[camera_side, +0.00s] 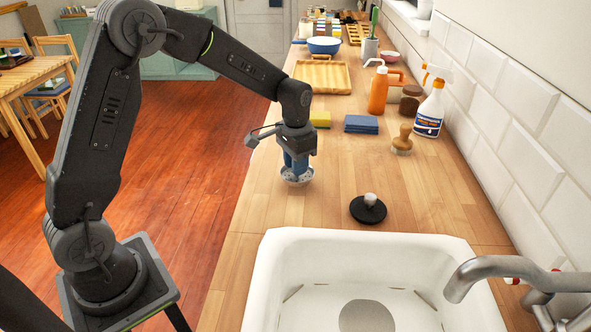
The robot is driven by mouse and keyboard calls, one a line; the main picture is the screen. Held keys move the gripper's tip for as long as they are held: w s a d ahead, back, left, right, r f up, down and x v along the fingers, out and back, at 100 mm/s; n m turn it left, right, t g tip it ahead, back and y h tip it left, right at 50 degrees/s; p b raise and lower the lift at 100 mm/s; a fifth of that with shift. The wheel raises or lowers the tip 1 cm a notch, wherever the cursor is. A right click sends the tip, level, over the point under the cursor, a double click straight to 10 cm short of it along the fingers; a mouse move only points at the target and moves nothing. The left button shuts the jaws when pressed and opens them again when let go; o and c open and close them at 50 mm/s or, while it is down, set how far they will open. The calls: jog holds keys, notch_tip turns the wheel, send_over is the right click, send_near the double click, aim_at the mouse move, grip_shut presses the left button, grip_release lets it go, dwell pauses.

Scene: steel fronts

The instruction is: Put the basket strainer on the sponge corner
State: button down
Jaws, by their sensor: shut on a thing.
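The basket strainer (297,179) is a small round, pale, bowl-like piece with dark specks, low over the wooden counter left of centre. My gripper (297,166) points down with its blue fingers shut on the strainer's middle. The fingers hide part of the strainer. I cannot tell whether its underside touches the counter. A yellow-green sponge (320,119) lies on the counter behind my gripper, partly hidden by it. A blue folded cloth or sponge stack (361,124) lies to the right of the sponge.
A black disc with a pale knob (368,211) lies right of the strainer, behind the white sink (262,290). A wooden brush (402,140), spray bottle (430,110), orange bottle (378,90) and brown jar (411,100) stand along the right. A wooden tray (322,77) lies farther back.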

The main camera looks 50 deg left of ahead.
jog(key=shift+f, duration=1.15)
jog(key=c, duration=0.9)
grip_release()
jog(key=shift+f, duration=0.1)
